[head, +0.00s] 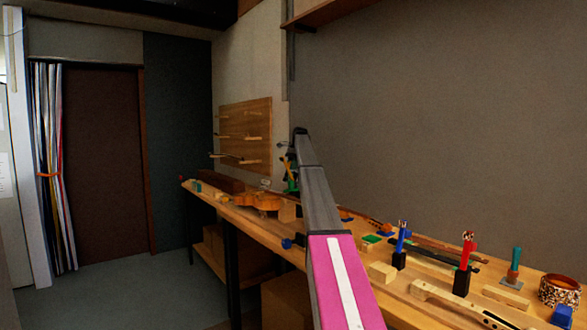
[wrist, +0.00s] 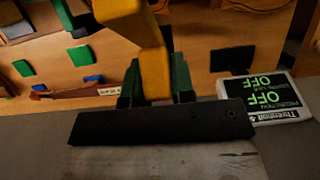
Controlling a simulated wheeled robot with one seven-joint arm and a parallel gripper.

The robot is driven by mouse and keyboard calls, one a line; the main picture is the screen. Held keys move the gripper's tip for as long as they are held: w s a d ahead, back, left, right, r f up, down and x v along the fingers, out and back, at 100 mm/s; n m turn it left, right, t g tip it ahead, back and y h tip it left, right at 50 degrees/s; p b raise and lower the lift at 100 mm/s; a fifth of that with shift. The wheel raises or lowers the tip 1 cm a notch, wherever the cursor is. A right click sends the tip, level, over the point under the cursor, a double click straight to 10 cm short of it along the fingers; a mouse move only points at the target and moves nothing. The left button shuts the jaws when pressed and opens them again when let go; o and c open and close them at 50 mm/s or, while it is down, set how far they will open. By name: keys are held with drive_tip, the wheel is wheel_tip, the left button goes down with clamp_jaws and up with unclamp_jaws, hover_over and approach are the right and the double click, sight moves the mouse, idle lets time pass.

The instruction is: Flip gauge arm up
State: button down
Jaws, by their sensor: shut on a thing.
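My gripper (wrist: 155,88) shows in the wrist view as two dark green fingers rising from a black bar. The fingers are shut on a yellow-orange piece, which looks like the gauge arm (wrist: 152,68). This piece stands between the fingers and bends to the upper left at its far end. What it joins to is out of view at the top. In the head view my gripper (head: 291,168) is small and dark, at the far end of my arm above the bench, and the gauge arm cannot be made out there.
A display (wrist: 264,98) reading OFF twice is right of my gripper in the wrist view. A violin body (head: 258,201) lies on the long wooden bench (head: 415,309). Blue-handled (head: 401,236) and red-handled (head: 467,250) tools stand in the right half. A pegboard (head: 245,135) hangs behind.

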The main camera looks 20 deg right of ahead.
drive_tip(key=shift+f, duration=0.1)
idle(0.3)
drive_tip(key=c, duration=1)
unclamp_jaws()
drive_tip(key=shift+o, duration=0.2)
drive_tip(key=shift+s, duration=0.1)
